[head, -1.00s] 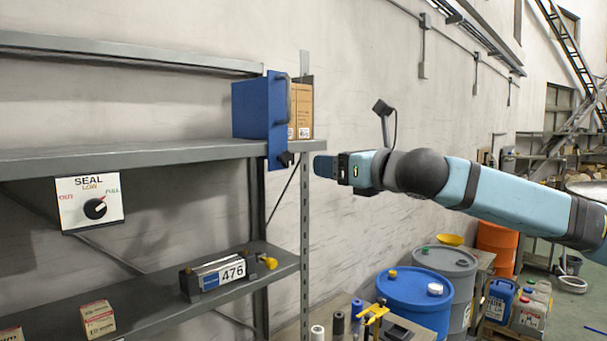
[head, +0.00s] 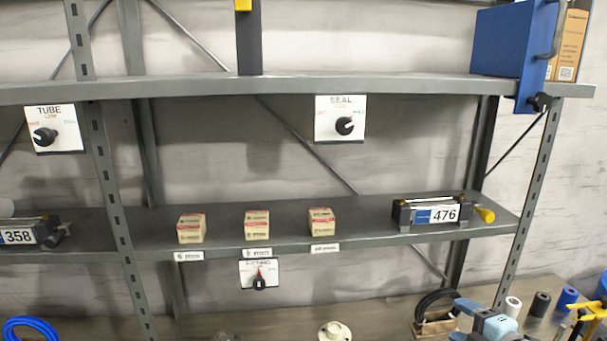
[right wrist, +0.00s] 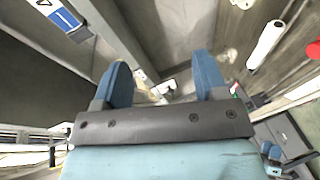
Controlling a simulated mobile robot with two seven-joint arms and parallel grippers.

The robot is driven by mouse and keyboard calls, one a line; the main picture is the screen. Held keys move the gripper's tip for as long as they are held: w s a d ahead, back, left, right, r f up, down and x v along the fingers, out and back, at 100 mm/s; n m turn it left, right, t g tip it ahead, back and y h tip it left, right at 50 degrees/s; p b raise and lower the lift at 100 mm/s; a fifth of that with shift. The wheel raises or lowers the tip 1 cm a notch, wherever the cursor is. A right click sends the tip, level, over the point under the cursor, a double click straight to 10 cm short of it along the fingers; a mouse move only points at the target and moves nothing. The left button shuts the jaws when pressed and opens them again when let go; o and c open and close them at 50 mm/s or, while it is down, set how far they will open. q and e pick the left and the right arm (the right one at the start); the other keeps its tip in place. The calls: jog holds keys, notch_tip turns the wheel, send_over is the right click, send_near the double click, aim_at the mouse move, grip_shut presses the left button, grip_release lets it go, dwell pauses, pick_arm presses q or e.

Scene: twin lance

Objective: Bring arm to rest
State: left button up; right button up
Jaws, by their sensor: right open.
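My right gripper (right wrist: 163,78) shows in the right wrist view with its two blue fingers spread apart and nothing between them. In the head view, part of my right gripper and wrist (head: 490,322) shows at the bottom right edge, low over the bench and below the shelf.
The grey shelf (head: 370,233) holds several small boxes and a unit marked 476 (head: 438,214). A blue case (head: 515,42) stands on the upper shelf. Along the bench (head: 385,318) stand small rolls (head: 540,303) and a yellow tool (head: 594,312).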

jog(key=s+a+f+m+g, duration=0.1)
jog(key=s+a+f+m, duration=0.3)
jog(key=s+f+m, duration=0.2)
jog(key=s+a+f+m+g+h, duration=0.1)
jog(key=s+a+f+m, duration=0.3)
jog(key=s+f, duration=0.5)
jog(key=s+a+f+m+g+h, duration=0.1)
jog(key=s+a+f+m, duration=0.3)
jog(key=f, duration=0.9)
jog(key=s+m, duration=0.3)
jog(key=s, duration=0.1)
jog(key=shift+s+a+f+m+g, duration=0.15)
jog(key=shift+s+a+m+g, duration=0.15)
jog(key=shift+s+m, duration=0.1)
jog(key=shift+w, duration=0.1)
